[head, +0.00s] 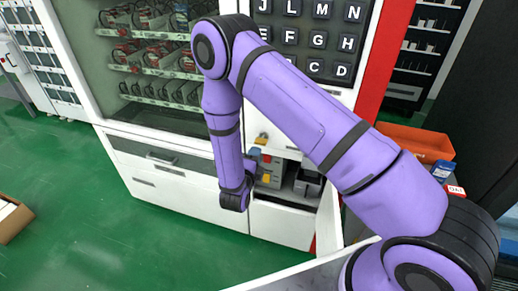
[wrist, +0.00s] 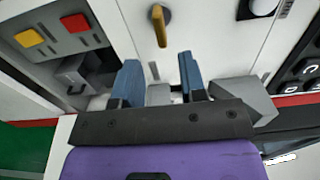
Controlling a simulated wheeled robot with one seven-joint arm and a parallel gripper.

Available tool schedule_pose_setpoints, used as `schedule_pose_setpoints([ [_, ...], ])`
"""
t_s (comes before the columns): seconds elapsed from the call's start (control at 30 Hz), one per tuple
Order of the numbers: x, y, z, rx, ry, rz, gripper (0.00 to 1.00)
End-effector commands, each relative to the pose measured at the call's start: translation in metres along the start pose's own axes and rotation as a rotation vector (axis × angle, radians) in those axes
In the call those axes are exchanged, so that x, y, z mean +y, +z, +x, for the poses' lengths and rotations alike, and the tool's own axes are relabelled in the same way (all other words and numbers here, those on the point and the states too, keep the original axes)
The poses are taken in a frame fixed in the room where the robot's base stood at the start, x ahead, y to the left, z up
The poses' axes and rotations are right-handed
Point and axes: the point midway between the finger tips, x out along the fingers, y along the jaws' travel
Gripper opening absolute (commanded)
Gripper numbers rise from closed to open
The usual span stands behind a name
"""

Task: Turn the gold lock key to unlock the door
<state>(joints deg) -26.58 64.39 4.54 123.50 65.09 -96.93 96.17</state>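The gold lock key (wrist: 160,26) sits on a white panel (wrist: 205,38) of the machine in the wrist view, its long side running nearly up and down. It also shows small in the head view (head: 262,138), below the black letter keypad. My gripper (wrist: 158,72) has two blue fingers spread apart with nothing between them. The key lies just beyond the fingertips, roughly in line with the gap, and looks apart from them. In the head view my arm hides most of the gripper. I cannot tell which panel is the locked door.
Red and yellow buttons (wrist: 52,28) sit on a grey box left of the key. An open lower compartment (head: 288,182) holds grey boxes. The black keypad (head: 308,40) is above. An orange bin (head: 415,141) stands at right.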

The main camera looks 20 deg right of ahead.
Motion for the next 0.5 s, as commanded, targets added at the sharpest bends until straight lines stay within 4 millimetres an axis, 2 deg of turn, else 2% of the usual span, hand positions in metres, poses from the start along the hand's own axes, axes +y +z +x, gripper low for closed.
schedule_pose_setpoints([
  [0.1, 0.000, 0.001, -0.016, -0.002, 0.000, -0.001, 0.38],
  [0.2, 0.000, 0.000, -0.022, 0.001, 0.000, 0.000, 0.38],
  [0.5, 0.000, 0.000, -0.026, 0.001, 0.000, 0.000, 0.38],
])
